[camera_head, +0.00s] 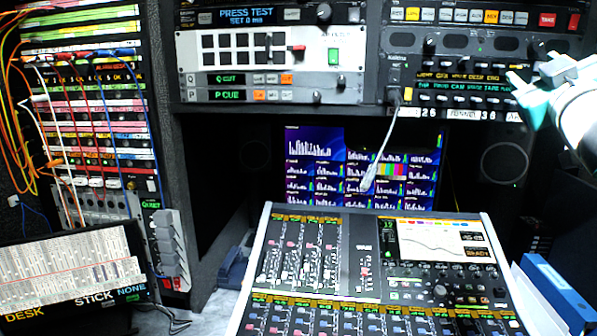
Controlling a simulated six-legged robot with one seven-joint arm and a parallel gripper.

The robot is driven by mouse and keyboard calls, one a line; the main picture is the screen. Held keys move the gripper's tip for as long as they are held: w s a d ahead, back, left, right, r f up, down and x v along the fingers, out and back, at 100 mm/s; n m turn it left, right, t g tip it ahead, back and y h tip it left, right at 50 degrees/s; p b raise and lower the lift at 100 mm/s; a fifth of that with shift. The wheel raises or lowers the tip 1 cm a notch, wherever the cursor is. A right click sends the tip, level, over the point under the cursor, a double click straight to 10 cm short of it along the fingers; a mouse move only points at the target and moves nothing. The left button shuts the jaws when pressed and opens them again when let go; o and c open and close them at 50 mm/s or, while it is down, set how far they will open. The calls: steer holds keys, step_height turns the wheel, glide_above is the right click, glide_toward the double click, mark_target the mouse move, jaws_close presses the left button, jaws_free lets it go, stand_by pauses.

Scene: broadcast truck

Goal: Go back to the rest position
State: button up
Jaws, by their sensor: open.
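My gripper (522,98) is at the upper right, at the end of my white arm, which comes in from the right edge. Its dark teal and white fingers are apart, and I see nothing between them. It appears in front of the right-hand rack panel and covers part of its buttons and labels. The wrist is bright and partly cut off by the frame.
A mixing console (350,245) fills the lower middle. A monitor (310,190) stands behind it, with a white cable plug (372,175) hanging in front. Blue binders (555,285) stand right.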

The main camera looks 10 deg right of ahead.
steer(key=s+a+f+m+g+y, duration=0.15)
steer(key=a+f+g, duration=0.4)
steer(key=f, duration=0.75)
steer(key=a+f+m+g+y, duration=0.1)
steer(key=a+f+m+g, duration=0.2)
steer(key=a+f, duration=0.75)
steer(key=s+a+f+g+y, duration=0.2)
steer(key=s+a+f, duration=0.3)
steer(key=f, duration=0.5)
steer(key=s+a+f+n+g+y, duration=0.1)
steer(key=s+a+f+g, duration=0.3)
steer(key=f, duration=0.6)
steer(key=s+a+y, duration=0.1)
steer(key=s, duration=0.1)
steer(key=shift+s+a+f+g, duration=0.3)
steer(key=shift+s+a+g, duration=0.05)
steer(key=shift+s, duration=0.05)
steer(key=shift+n, duration=0.25)
